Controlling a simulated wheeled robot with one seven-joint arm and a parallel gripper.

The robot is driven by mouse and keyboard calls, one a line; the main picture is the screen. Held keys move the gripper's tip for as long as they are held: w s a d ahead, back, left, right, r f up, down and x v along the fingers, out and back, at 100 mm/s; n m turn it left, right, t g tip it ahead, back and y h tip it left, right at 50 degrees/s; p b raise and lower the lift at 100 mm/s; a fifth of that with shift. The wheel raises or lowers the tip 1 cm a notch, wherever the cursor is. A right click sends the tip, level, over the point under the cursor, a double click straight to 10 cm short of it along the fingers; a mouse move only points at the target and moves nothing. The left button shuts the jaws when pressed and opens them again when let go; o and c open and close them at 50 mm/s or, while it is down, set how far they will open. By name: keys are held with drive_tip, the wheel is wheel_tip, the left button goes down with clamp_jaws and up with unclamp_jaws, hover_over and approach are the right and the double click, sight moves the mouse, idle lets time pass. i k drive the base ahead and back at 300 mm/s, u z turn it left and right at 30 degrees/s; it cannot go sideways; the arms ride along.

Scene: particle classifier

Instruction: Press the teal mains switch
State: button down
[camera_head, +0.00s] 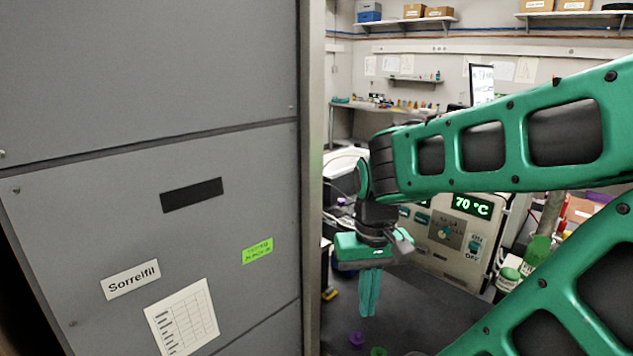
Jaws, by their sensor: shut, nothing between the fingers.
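The teal mains switch (474,246) is a small rocker on the front panel of a pale instrument, between the words ON and OFF. The panel's display (471,206) reads 70 °C in green. My gripper (367,312) points down, its two teal fingers shut together with nothing between them. It hangs to the left of the panel in the picture, apart from the switch, with the fingertips lower than the switch. My wrist covers part of the instrument's left side. The switch itself is in clear view, but too small to tell which way it is tipped.
A large grey cabinet (230,110) fills the left side, its edge close to my gripper. A dark bench top (440,315) lies below, with a purple piece (356,338) and a green piece (378,351) near the front. A green bottle (537,250) stands right of the instrument.

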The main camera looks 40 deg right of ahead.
sight(473, 247)
drive_tip(key=z, duration=1)
drive_tip(key=k, duration=0.85)
drive_tip(key=u, duration=0.6)
drive_tip(key=k, duration=0.5)
drive_tip(key=z, duration=0.3)
drive_tip(key=i, duration=0.9)
drive_tip(key=z, duration=0.4)
